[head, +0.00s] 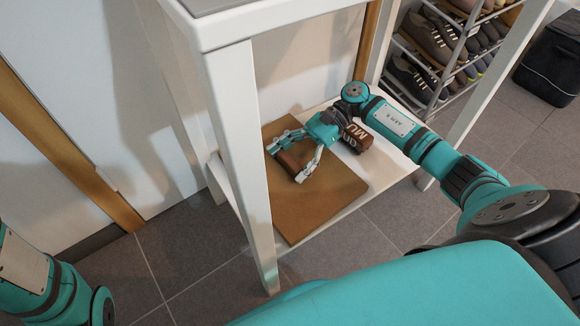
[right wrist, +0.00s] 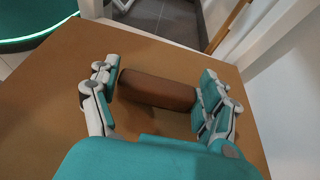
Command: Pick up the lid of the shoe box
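The shoe box lid (head: 335,184) is a flat brown panel lying on the low shelf of a white table. Its brown bar-shaped handle (right wrist: 158,90) shows in the right wrist view, and part of it shows in the head view (head: 290,163). My right gripper (head: 291,159) is low over the lid, with one finger at each end of the handle. In the right wrist view, the fingers of this gripper (right wrist: 158,86) stand wide apart with the handle between them. I cannot tell whether they press on it. The box below the lid cannot be made out. My left gripper is not in view.
The white table leg (head: 240,165) stands in front of the lid, left of my right gripper, and the tabletop (head: 225,30) is above. A shoe rack (head: 435,60) and a dark bag (head: 553,65) stand at the back right. Grey floor tiles (head: 190,255) in front are clear.

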